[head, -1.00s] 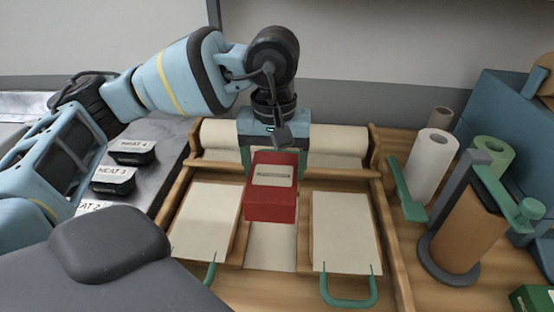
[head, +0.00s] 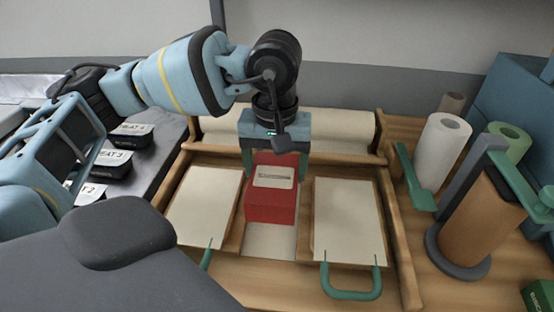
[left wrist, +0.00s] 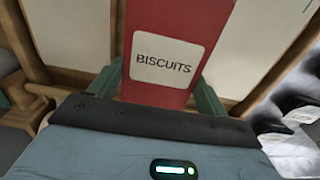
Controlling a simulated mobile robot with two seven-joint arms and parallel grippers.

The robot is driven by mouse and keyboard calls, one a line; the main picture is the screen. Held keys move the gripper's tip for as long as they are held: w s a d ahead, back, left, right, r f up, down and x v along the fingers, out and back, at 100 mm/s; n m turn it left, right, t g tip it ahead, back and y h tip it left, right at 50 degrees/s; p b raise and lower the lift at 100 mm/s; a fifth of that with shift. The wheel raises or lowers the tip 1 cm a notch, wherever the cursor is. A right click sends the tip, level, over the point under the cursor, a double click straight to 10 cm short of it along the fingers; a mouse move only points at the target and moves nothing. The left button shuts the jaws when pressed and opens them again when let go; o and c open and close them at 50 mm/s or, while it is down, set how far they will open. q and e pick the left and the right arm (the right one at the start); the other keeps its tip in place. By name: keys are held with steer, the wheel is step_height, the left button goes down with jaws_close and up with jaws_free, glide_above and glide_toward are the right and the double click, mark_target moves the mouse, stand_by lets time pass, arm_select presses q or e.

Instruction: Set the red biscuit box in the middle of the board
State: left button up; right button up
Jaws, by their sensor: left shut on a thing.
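The red biscuit box (head: 271,207) is in the middle of the head view, with a pale label on its top. My left gripper (head: 273,160) comes down from above and behind it, shut on the far part of the box. In the left wrist view the box (left wrist: 172,25) shows its "BISCUITS" label between the green fingers. The box is over the pale middle strip (head: 269,240) of the wooden board (head: 230,258), between two cream panels. I cannot tell whether its underside touches the strip. My right gripper is not in view.
Cream panels with green handles flank the box, left (head: 203,205) and right (head: 347,222). A paper roll (head: 340,128) lies behind. Upright rolls, including a white one (head: 440,150) and a brown one (head: 475,225) on a grey holder, stand right. Black meat trays (head: 130,135) lie left.

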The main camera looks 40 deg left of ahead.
arm_select(q)
steer(key=shift+f+b, duration=0.85)
steer(key=shift+f, duration=0.8)
steer(key=shift+f+b, duration=0.55)
steer(key=shift+f, duration=0.2)
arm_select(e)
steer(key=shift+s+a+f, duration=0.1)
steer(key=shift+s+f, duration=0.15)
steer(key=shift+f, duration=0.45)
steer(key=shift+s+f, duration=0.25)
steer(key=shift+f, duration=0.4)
arm_select(q)
steer(key=o, duration=1.1)
steer(key=shift+o, duration=0.2)
steer(key=shift+r, duration=3.95)
